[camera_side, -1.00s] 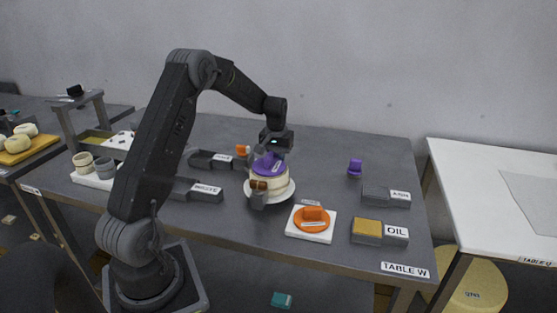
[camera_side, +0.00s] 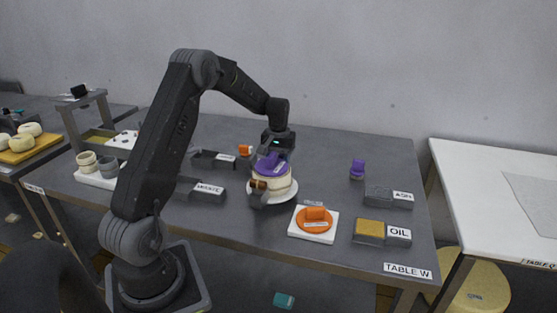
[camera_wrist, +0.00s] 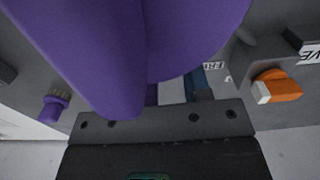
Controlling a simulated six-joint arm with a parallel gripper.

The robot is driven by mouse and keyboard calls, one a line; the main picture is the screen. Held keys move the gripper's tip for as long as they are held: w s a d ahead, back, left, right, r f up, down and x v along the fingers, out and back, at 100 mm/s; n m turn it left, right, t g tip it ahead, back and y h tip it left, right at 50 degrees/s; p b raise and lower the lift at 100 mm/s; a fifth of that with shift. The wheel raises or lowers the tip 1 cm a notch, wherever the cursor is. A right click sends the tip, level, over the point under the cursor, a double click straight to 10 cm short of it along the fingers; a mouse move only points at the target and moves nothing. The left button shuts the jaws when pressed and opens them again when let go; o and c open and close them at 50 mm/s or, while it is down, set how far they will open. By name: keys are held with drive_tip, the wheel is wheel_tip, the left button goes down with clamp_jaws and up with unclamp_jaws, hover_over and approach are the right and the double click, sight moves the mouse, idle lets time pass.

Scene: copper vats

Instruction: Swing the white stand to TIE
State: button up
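The white stand (camera_side: 290,194) is a round white plate on the dark table, with a cream round block (camera_side: 280,183) on it and a purple piece (camera_side: 268,163) on top. A brown and grey part (camera_side: 258,186) sticks out at its front left. My gripper (camera_side: 274,153) points down right over the purple piece. In the wrist view a large purple shape (camera_wrist: 140,50) fills the top middle, close in front of the gripper's dark body. I cannot read a TIE label anywhere.
An orange round piece (camera_side: 315,215) on a white board, a box marked OIL (camera_side: 398,235) and a dark box (camera_side: 385,196) stand to the right. Dark labelled trays (camera_side: 205,188) lie to the left. A small purple object (camera_side: 357,168) stands at the back right.

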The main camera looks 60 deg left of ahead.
drive_tip(key=shift+w+r, duration=0.1)
drive_tip(key=shift+r, duration=0.45)
wheel_tip(320, 180, up, 13)
drive_tip(key=shift+f, duration=0.15)
drive_tip(key=shift+m, duration=0.7)
drive_tip(key=f, duration=1.3)
drive_tip(key=shift+w+d+f, duration=0.3)
drive_tip(key=shift+f, duration=0.05)
drive_tip(key=shift+c, duration=0.2)
clamp_jaws()
